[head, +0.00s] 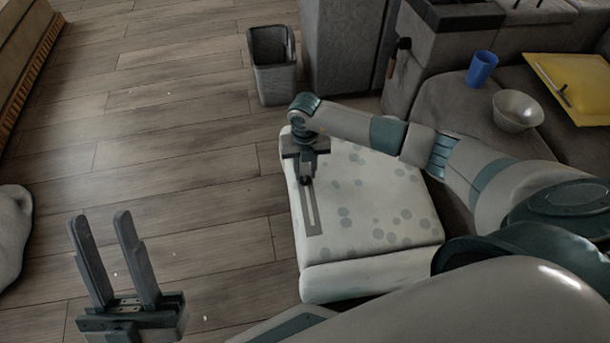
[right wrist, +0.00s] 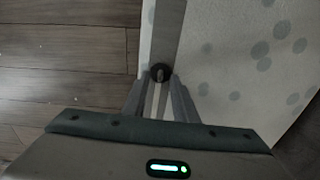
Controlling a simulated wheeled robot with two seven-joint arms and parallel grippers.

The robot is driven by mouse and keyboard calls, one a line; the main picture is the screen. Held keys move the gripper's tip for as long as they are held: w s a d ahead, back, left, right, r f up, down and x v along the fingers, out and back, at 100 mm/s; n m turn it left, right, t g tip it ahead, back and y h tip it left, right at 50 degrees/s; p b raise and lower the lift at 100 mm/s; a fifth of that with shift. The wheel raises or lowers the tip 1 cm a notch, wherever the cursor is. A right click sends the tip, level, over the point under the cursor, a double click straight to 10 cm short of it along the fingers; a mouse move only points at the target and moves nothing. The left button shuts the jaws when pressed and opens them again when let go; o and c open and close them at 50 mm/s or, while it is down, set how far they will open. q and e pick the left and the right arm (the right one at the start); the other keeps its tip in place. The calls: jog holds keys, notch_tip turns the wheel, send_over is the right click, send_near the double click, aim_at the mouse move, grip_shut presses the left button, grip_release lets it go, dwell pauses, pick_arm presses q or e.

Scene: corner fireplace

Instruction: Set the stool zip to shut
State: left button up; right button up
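The stool (head: 370,195) is a pale, spotted block with a grey zip strip (head: 310,218) along its left side. A light slot runs down the strip. The dark zip pull (head: 306,181) is towards the strip's far end; the slot shows free on the near side. My right gripper (head: 307,172) points down over the pull. In the right wrist view its fingers are close together, with the round pull (right wrist: 160,72) between their tips; the exact contact is partly hidden. My left gripper (head: 122,225) is open and empty, left of the stool.
A grey bin (head: 272,65) stands on the wooden floor beyond the stool. A sofa (head: 455,110) at the right bears a blue cup (head: 481,69), a bowl (head: 518,110) and a yellow item (head: 575,85).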

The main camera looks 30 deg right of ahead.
jog(key=shift+f, duration=0.8)
grip_shut()
dwell(1.0)
